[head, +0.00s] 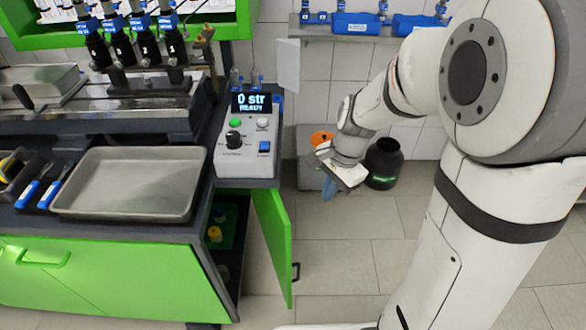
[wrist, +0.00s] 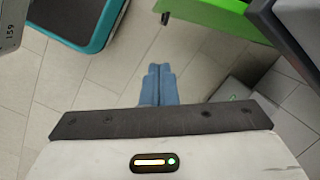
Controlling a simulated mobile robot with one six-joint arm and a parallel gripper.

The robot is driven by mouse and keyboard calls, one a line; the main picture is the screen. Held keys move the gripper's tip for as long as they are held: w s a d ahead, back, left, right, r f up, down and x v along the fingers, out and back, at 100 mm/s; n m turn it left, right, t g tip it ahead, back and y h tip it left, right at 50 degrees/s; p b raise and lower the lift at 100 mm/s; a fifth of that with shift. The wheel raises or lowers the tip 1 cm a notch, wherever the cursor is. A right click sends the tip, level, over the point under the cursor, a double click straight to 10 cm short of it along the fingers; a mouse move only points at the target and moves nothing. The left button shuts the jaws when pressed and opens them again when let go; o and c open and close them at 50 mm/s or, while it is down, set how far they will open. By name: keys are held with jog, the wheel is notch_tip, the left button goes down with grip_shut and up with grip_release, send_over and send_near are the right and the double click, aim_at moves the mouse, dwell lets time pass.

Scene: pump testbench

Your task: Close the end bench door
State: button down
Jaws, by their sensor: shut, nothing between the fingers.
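The end bench door (head: 272,245) is green and stands open at the right end of the bench, swung out from the dark cabinet opening. Its dark handle (head: 296,271) is on the outer face near the free edge. My gripper (head: 328,192) is in the air to the right of the door, apart from it, with its blue fingers pointing down. In the wrist view the two fingers of my gripper (wrist: 160,68) are together with nothing between them. A green panel (wrist: 225,14) shows at the top of that view; it looks like the door.
Inside the cabinet are a few small containers, one with a yellow top (head: 215,234). A control box (head: 249,140) sits above, beside a metal tray (head: 130,184). A black container (head: 384,164) and a grey bin (head: 311,170) stand near the wall. Tiled floor right of the door is clear.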

jog(key=a+f+m+b, duration=0.1)
jog(key=a+f+m, duration=0.1)
jog(key=a+f, duration=0.2)
jog(key=w+a+f+m+b, duration=0.1)
jog(key=a+f, duration=0.3)
jog(key=f, duration=0.7)
jog(key=shift+m+g, duration=0.3)
jog(key=shift+m, duration=0.1)
